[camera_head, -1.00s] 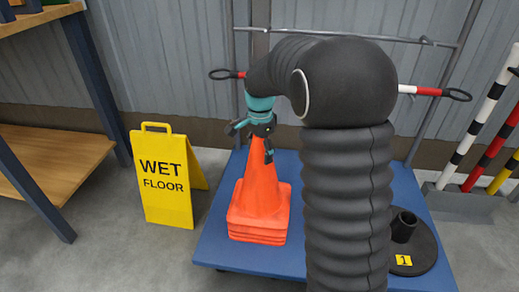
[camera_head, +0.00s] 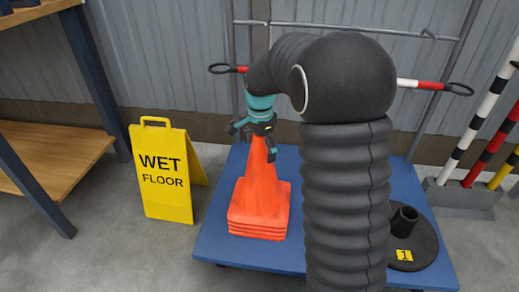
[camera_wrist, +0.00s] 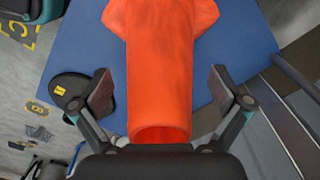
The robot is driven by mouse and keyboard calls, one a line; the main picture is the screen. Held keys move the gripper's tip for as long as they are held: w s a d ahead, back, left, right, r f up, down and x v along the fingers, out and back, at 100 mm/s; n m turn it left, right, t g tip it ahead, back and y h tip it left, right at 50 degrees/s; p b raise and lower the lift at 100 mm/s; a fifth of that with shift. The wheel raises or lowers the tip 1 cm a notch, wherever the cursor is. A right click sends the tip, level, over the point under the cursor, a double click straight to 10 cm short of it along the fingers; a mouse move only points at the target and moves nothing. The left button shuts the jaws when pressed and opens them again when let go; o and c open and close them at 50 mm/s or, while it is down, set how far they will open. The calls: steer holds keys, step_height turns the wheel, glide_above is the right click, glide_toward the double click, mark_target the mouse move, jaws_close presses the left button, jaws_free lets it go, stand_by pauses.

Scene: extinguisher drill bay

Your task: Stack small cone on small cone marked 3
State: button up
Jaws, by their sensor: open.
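Orange small cones (camera_head: 262,196) stand nested in an upright stack on the blue cart deck (camera_head: 222,242); several base edges show. No number marking is readable on them. My gripper (camera_head: 252,141) is open at the top of the stack, one finger on each side of the tip. In the wrist view the top cone (camera_wrist: 160,70) runs between the two spread fingers of my gripper (camera_wrist: 161,92), with its open tip near the palm. Gaps show between the cone and both fingers, so it is not gripped.
A yellow wet floor sign (camera_head: 164,178) stands left of the cart. A black round base (camera_head: 411,252) with a yellow tag marked 1 is at the deck's right. A rail frame (camera_head: 350,33) rises behind. Striped poles (camera_head: 487,115) stand at the right, shelving (camera_head: 60,150) at the left.

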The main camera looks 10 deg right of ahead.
step_height(320, 180, up, 12)
steer(key=f, duration=0.1)
steer(key=s+r+n+t+p, duration=0.2)
steer(key=s+n, duration=0.4)
steer(key=s, duration=0.8)
steer(key=s+r+n+t+p, duration=0.3)
steer(key=s+n, duration=0.4)
steer(key=s, duration=0.8)
steer(key=shift+s+r+t+p, duration=0.2)
steer(key=shift+r+t+p, duration=0.15)
steer(key=shift+p, duration=0.2)
